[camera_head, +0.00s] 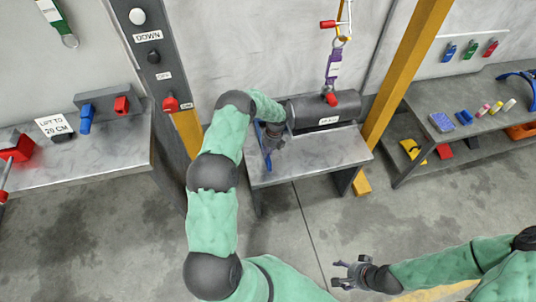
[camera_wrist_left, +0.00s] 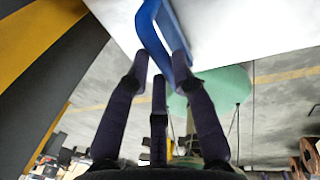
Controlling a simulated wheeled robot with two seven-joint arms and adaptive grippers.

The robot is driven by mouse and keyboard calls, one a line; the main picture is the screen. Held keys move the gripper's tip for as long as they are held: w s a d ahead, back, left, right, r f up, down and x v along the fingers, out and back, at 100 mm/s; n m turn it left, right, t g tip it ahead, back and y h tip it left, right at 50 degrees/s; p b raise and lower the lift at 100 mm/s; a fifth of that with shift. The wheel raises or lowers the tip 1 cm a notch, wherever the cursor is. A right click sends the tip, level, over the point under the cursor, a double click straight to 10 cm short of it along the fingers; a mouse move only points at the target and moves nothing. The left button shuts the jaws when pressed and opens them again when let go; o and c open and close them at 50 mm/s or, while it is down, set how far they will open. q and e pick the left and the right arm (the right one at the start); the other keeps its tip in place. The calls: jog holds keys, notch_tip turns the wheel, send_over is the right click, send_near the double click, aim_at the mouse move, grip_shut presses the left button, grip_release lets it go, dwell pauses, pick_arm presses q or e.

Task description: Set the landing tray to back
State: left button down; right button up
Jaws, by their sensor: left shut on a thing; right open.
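The grey-topped stand (camera_head: 318,155) in the middle, which I take to be the landing tray, carries a dark barrel (camera_head: 325,108) lying on its side with a white label. A blue handle (camera_head: 265,149) is at its left end. My left gripper (camera_head: 271,138) is at that handle, partly hidden by my arm. In the left wrist view its fingers (camera_wrist_left: 161,68) are shut on the blue handle (camera_wrist_left: 152,26), which joins a pale surface. My right gripper (camera_head: 350,274) is open and empty, low over the floor.
A hook with a purple tag (camera_head: 333,65) hangs above the barrel. A yellow post (camera_head: 405,70) and a bench (camera_head: 465,125) are to the right. The front floor is clear.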

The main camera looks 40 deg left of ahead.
pick_arm(q)
jog(key=shift+w+a+r, duration=0.1)
jog(key=shift+w+a, duration=0.1)
jog(key=shift+a, duration=0.05)
jog(key=c, duration=1.1)
grip_release()
jog(key=shift+o, duration=0.2)
notch_tip(320, 180, up, 12)
jog(key=w+d, duration=0.1)
jog(key=shift+w+d+f, duration=0.2)
jog(key=shift+w+d, duration=0.1)
jog(key=shift+w, duration=0.05)
jog(key=shift+f, duration=0.1)
